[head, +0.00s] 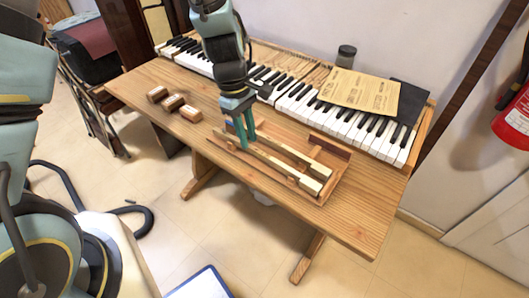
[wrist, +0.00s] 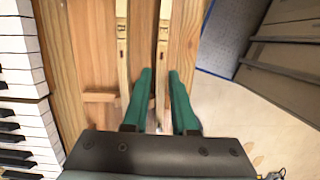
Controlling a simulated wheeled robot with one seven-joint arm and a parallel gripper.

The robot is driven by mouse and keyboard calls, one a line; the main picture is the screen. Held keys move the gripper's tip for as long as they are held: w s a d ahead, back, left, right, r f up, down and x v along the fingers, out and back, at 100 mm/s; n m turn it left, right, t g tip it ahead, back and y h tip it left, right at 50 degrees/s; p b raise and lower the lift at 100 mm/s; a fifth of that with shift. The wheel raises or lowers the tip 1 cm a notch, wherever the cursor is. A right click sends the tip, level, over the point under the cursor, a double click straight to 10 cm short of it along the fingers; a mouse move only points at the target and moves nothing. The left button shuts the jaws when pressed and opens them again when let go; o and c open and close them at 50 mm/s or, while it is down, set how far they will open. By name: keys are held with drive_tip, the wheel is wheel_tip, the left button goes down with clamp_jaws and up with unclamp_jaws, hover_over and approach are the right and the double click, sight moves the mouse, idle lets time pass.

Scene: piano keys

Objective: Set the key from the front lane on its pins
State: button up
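The front-lane key (head: 264,157) is a long pale wooden stick lying in a shallow wooden tray (head: 330,188) on the table. In the wrist view this key (wrist: 162,60) runs between the teal fingers of my gripper (wrist: 160,80). My gripper (head: 243,130) is low over the left part of the tray. Its fingers stand apart, one on each side of the key, with a gap visible; contact is hard to tell. A second key (head: 290,150) lies in the lane behind, and it shows left of the fingers in the wrist view (wrist: 123,60).
The keyboard (head: 345,122) runs along the back of the table, with bare wood (head: 288,62) exposed behind its keys. The table's front right is clear.

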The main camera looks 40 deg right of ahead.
drive_tip(key=shift+f+b, duration=0.45)
drive_tip(key=shift+f, duration=0.45)
clamp_jaws()
drive_tip(key=shift+r, duration=0.1)
idle(1.4)
